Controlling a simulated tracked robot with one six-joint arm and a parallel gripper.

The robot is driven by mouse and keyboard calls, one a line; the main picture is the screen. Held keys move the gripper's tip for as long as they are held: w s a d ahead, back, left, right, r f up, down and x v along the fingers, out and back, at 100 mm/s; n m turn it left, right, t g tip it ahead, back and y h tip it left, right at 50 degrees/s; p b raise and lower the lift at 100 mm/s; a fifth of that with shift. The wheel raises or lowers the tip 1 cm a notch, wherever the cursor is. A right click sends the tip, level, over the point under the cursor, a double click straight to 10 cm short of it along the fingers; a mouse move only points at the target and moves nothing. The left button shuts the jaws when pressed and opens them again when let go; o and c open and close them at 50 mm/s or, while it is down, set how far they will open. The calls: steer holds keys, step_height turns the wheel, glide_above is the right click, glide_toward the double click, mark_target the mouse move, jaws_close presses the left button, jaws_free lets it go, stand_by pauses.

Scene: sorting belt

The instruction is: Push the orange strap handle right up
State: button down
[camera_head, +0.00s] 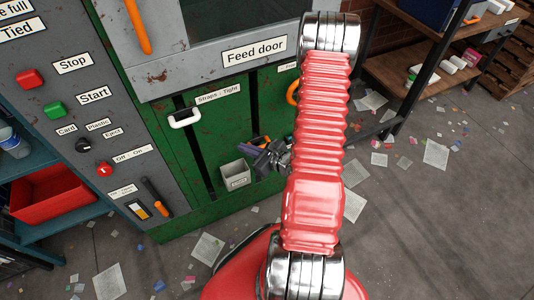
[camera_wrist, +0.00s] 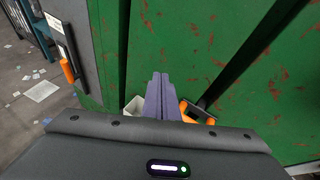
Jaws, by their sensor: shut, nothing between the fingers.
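A green panel (camera_head: 222,105) below the feed door bears a "Straps : Tight" label and dark upright slots. A white handle (camera_head: 185,117) sits near the top of the left slot. The orange strap handle (camera_wrist: 185,108) appears low on the panel, at the bottom end of a dark slot, in the wrist view. Only a bit of orange shows beside my gripper in the head view. My gripper (camera_wrist: 160,78) is shut and empty, its purple fingers just left of the handle and partly covering it; contact cannot be told. It also shows low before the panel (camera_head: 243,148).
A small grey box (camera_head: 236,175) is low at the panel, close to my fingers. Another orange handle (camera_head: 292,92) is partly behind my arm. The control panel (camera_head: 75,100) is at left, a shelf rack (camera_head: 410,75) at right. Paper scraps litter the open floor.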

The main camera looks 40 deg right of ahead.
steer(key=s+d+f+m+g+h, duration=0.1)
steer(key=s+d+f+m+h, duration=0.1)
steer(key=f, duration=0.4)
steer(key=s+d+f+m+g+h, duration=0.1)
steer(key=s+d+f+m+h, duration=0.2)
steer(key=s, duration=0.4)
step_height(320, 180, down, 3)
steer(key=shift+d+r+m, duration=0.15)
steer(key=shift+d+m, duration=0.35)
steer(key=shift+d, duration=0.75)
steer(key=shift+w, duration=0.1)
steer(key=w+d+f, duration=0.1)
steer(key=w+d, duration=0.1)
steer(key=w, duration=0.7)
steer(key=shift+d+f, duration=0.15)
steer(key=shift+d, duration=0.15)
